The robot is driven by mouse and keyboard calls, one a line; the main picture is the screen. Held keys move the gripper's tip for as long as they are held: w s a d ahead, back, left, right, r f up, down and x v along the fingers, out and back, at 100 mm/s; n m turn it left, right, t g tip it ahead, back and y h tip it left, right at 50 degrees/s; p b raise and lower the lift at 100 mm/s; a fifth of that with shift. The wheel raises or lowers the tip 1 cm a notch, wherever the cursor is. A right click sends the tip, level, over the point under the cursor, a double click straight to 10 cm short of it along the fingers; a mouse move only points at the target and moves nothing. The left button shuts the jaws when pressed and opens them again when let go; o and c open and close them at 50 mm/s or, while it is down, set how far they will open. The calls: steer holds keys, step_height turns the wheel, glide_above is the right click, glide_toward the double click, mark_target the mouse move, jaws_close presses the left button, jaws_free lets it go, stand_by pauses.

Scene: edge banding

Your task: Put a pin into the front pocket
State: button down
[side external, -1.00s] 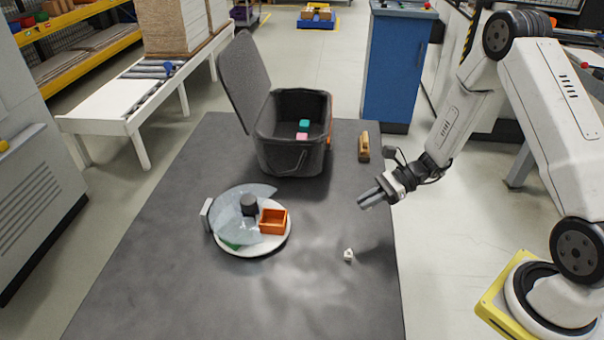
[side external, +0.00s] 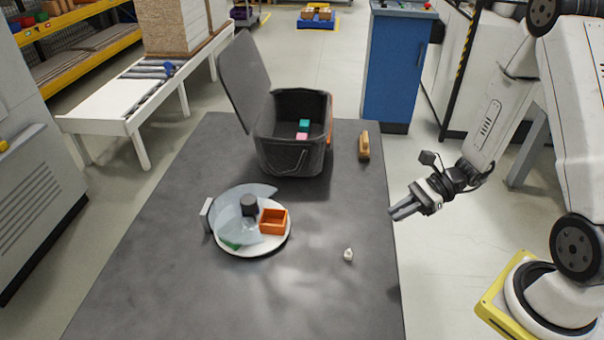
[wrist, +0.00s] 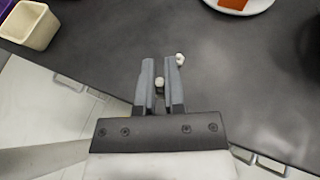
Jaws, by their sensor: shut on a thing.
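My gripper (side external: 403,212) is at the table's right edge. In the wrist view its fingers (wrist: 160,80) are shut on a small whitish pin (wrist: 160,82), which shows between them. Another small white piece (side external: 348,255) lies on the table to the left and front of the gripper; it also shows in the wrist view (wrist: 180,59) just past the right fingertip. A round white turntable (side external: 272,247) carries an open orange pocket (side external: 273,221), apparently empty. A clear cover (side external: 232,213) lies over its other part, with a green pocket (side external: 231,244) partly hidden beneath.
A dark bin (side external: 292,155) with a raised lid (side external: 245,80) stands behind the turntable, holding teal and pink blocks. A wooden block (side external: 364,146) lies near the right edge. A beige container (wrist: 28,27) shows in the wrist view. The table between gripper and turntable is mostly clear.

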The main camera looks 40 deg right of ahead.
stand_by(0.4)
steer(key=w+a+r, duration=0.1)
steer(key=w+a, duration=0.6)
steer(key=w, duration=0.4)
steer(key=w+a+r, duration=0.2)
steer(key=w+a, duration=0.6)
steer(key=w, duration=0.4)
steer(key=shift+w+r, duration=0.3)
steer(key=shift+f, duration=0.15)
steer(key=shift+f, duration=2.85)
